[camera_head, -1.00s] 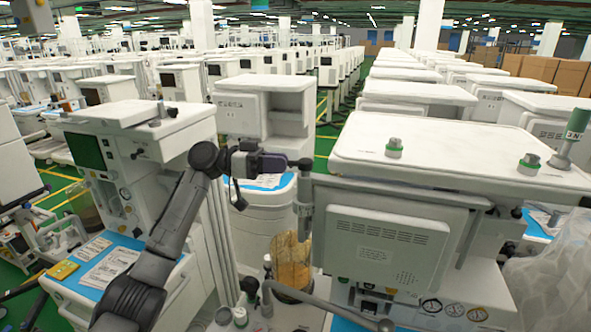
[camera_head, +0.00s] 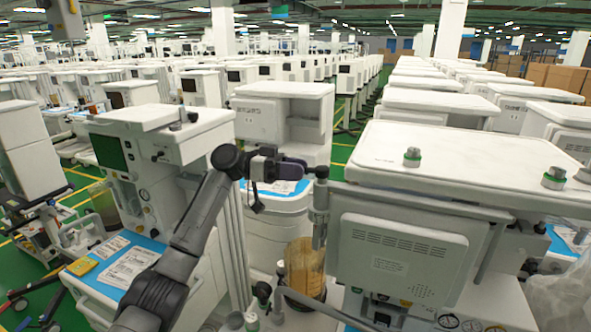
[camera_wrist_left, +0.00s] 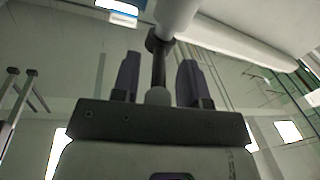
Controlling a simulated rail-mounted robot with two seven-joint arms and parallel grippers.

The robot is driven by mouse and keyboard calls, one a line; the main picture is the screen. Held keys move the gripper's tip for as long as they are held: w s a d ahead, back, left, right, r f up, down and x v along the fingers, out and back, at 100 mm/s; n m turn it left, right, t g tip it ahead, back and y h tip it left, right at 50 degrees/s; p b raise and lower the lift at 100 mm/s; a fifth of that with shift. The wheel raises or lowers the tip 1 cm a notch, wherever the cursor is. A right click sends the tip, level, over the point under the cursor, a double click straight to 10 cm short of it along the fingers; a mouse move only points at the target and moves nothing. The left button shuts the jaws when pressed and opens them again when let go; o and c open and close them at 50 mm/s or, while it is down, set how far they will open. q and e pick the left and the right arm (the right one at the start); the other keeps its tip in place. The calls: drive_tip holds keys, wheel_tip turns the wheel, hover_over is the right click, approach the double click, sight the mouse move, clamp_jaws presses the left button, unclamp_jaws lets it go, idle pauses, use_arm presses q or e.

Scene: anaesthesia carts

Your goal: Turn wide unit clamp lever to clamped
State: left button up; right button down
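The wide unit (camera_head: 470,160) is the broad white machine at the right. At its left end a grey vertical post (camera_head: 319,205) carries the dark clamp lever, with a round dark hub (camera_head: 320,172) on top. In the left wrist view, the dark lever (camera_wrist_left: 158,68) runs from its hub down between the fingers of my left gripper (camera_wrist_left: 159,78). A gap shows on each side of it, so the gripper is open around the lever. In the head view my left gripper (camera_head: 290,168) is just left of the hub. My right gripper is not in view.
A white cart with a dark screen (camera_head: 108,152) and blue top stands left of my arm. Another white machine (camera_head: 285,110) is behind the gripper. A canister with yellowish contents (camera_head: 303,265) stands below the post. Rows of carts fill the background.

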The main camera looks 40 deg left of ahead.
use_arm(q)
drive_tip(key=shift+a, duration=0.1)
drive_tip(key=b+v, duration=0.1)
drive_tip(key=v, duration=1.2)
drive_tip(key=shift+s+a, duration=0.2)
drive_tip(key=shift+a, duration=0.1)
